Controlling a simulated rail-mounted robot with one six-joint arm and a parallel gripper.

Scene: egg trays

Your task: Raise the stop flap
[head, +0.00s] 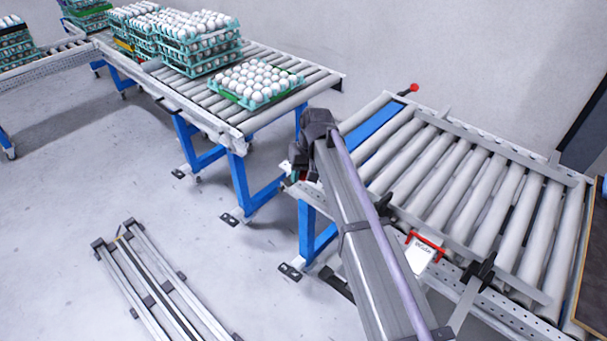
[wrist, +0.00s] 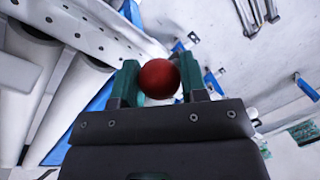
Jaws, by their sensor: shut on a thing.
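The stop flap (head: 372,134) is a blue strip across the left end of the right roller conveyor. It looks about level with the rollers; its exact tilt is hard to tell. A red ball knob (head: 413,88) stands at its far end. My gripper (head: 299,176) is at the conveyor's near left corner, mostly hidden behind my arm in the head view. In the wrist view my gripper (wrist: 159,82) has its green fingers on both sides of a red ball knob (wrist: 158,78), shut on it. The lever below this knob is hidden.
The right conveyor (head: 470,185) has bare rollers and a red-framed card holder (head: 424,249) on its near rail. Across a gap, the left conveyor (head: 290,104) carries egg trays (head: 247,104). A metal rail frame (head: 150,285) lies on the floor.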

